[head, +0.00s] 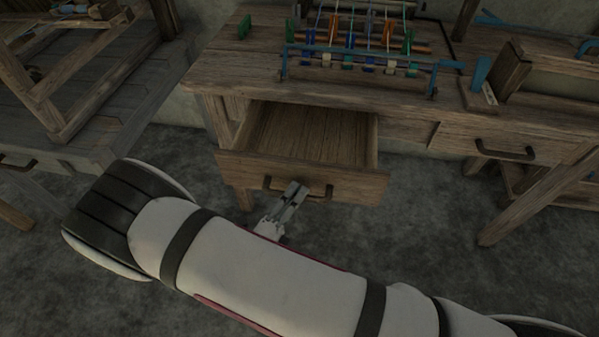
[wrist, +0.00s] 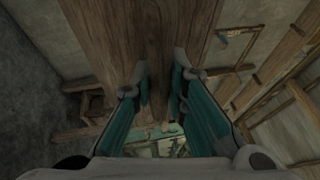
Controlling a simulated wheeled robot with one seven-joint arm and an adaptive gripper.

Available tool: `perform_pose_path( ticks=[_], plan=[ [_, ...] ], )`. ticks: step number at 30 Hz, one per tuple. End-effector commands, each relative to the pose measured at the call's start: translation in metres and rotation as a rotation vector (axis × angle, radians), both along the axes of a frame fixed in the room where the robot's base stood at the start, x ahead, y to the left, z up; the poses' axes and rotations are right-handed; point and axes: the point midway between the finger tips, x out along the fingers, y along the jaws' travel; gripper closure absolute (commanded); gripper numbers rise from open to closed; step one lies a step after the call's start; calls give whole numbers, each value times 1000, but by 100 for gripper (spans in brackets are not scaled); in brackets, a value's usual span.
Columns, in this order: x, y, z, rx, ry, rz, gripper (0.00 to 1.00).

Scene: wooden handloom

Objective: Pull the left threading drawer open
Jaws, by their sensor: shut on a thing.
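The left threading drawer (head: 355,186) is pulled well out of the wooden loom table in the head view. Its inside is bare wood and looks empty. The dark handle (head: 268,183) is on its front, with its middle hidden behind my gripper (head: 294,192). My gripper is at the handle and shut on it. In the wrist view my gripper (wrist: 160,84) has its two fingers in front of a wooden board, with a gap between them; the handle cannot be made out clearly there.
A closed right drawer with a dark handle (head: 505,150) is beside it. The tabletop carries a blue frame (head: 370,58) with coloured threads and small blocks. Another wooden table (head: 110,90) stands at the left. Bare grey floor (head: 430,235) lies in front.

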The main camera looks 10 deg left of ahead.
Motion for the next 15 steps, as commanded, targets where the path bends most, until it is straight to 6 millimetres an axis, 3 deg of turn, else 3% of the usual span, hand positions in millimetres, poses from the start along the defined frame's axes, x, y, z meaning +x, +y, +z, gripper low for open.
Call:
perform_pose_path(
  ticks=[6,15],
  plan=[
    [-18,0,-1,2,1,-1,100],
    [-20,1,-1,2,2,-1,100]
  ],
)
